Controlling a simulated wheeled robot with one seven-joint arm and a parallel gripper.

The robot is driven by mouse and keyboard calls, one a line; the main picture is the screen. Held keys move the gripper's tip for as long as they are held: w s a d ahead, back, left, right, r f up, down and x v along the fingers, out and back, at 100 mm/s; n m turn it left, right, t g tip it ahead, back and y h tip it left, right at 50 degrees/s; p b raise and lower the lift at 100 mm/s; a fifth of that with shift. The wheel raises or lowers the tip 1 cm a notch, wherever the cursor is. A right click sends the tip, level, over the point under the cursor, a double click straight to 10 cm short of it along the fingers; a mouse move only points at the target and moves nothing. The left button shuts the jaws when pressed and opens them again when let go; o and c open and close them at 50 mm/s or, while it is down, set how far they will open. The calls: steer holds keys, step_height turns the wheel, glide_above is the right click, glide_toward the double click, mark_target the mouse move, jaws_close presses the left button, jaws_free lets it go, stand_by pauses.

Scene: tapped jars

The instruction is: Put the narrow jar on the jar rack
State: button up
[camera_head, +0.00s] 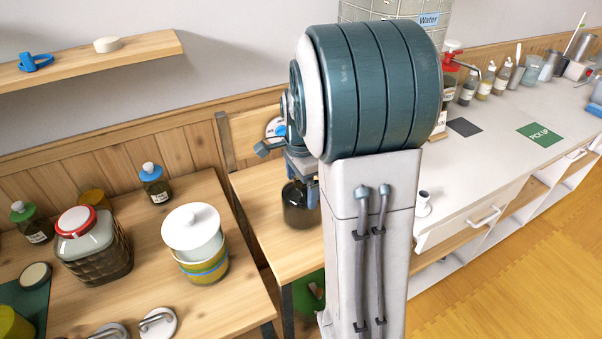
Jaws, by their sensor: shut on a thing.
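My gripper (304,182) is at the middle of the view, partly hidden behind my own arm. Its blue fingers are shut on a dark brown glass jar (299,211), which looks upright. The jar is over a small wooden table (262,190); I cannot tell whether its base touches the top. My arm hides the jar's right side, and the gripper covers its top. I cannot tell for sure which thing is the jar rack.
The left wooden table (237,292) holds a square jar with a red lid (95,246), a white-lidded pot (196,243), small bottles and loose lids. A shelf (130,57) is above. A white counter (488,148) with bottles and a water dispenser (395,11) stands right.

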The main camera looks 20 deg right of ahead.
steer(key=shift+f, duration=0.2)
steer(key=o, duration=1.7)
steer(key=shift+f, duration=0.1)
steer(key=shift+o, duration=0.2)
steer(key=shift+s, duration=0.1)
step_height(320, 180, up, 11)
steer(key=shift+r, duration=0.15)
steer(key=s+a+f+n+t, duration=0.1)
steer(key=s+a+f+n, duration=0.1)
steer(key=s+a+n, duration=0.3)
steer(key=s+a+f+n+t, duration=0.2)
steer(key=s+a+n, duration=0.2)
steer(key=s+n, duration=0.7)
steer(key=shift+s+a+n, duration=0.4)
steer(key=shift+n, duration=0.5)
steer(key=shift+f, duration=0.1)
